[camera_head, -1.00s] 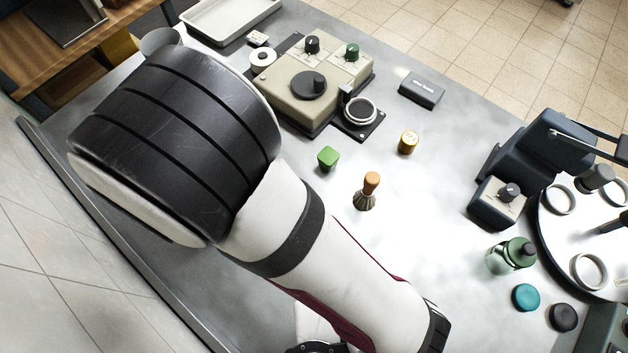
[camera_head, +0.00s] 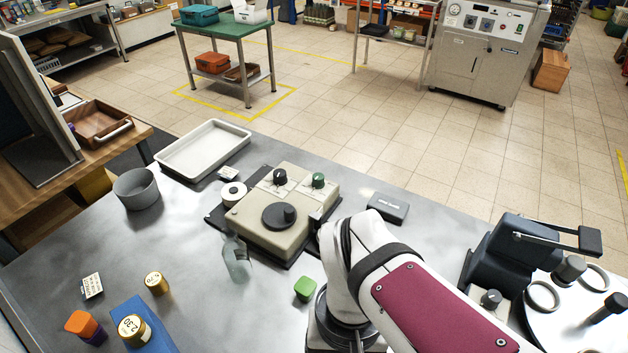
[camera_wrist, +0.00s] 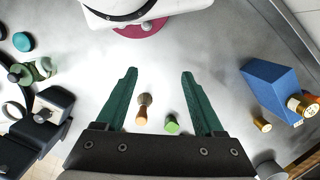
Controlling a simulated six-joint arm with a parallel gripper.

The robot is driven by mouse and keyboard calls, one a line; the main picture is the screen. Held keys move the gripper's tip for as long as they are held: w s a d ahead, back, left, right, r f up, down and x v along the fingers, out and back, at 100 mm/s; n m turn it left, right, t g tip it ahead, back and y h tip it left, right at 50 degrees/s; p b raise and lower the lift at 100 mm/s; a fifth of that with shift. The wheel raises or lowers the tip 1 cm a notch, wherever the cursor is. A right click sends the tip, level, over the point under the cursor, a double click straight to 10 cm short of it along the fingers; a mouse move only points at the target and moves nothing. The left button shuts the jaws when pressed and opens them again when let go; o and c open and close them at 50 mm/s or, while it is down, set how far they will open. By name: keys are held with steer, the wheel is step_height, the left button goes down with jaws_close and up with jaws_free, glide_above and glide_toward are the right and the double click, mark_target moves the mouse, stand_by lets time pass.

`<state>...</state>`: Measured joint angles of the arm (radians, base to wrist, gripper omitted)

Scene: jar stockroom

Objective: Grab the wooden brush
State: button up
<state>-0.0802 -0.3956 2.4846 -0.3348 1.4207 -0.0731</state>
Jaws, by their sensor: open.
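The wooden brush (camera_wrist: 143,110) shows in the wrist view on the grey table, its orange-brown handle toward the bottom of the picture and its dark bristles away from it. My gripper (camera_wrist: 160,73) is open and empty, with its two green fingers on either side of the brush in the picture; the brush appears below them, nearer the left finger. How high the fingers are above it I cannot tell. A small green block (camera_wrist: 172,124) stands right of the brush; it is also in the head view (camera_head: 305,289). In the head view the brush and gripper are not visible.
A beige control box (camera_head: 265,222) and a clear bottle (camera_head: 236,258) stand behind the green block. A dark blue device (camera_head: 515,262) is at right. A blue box (camera_head: 140,325), jars and a grey pot (camera_head: 137,189) are at left.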

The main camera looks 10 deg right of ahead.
steer(key=w+a+f+n+t+h, duration=0.2)
steer(key=w+a+f+n+h, duration=0.2)
steer(key=w+f+n+h, duration=1.35)
steer(key=s+d+f+n+y, duration=0.1)
steer(key=d, duration=0.3)
steer(key=s+d+f+n+y, duration=0.1)
steer(key=d, duration=0.4)
steer(key=s+d+n+y, duration=0.1)
steer(key=d+n, duration=0.1)
steer(key=d, duration=0.3)
steer(key=shift+s+f+y, duration=0.25)
steer(key=shift+s+f, duration=0.15)
jaws_close()
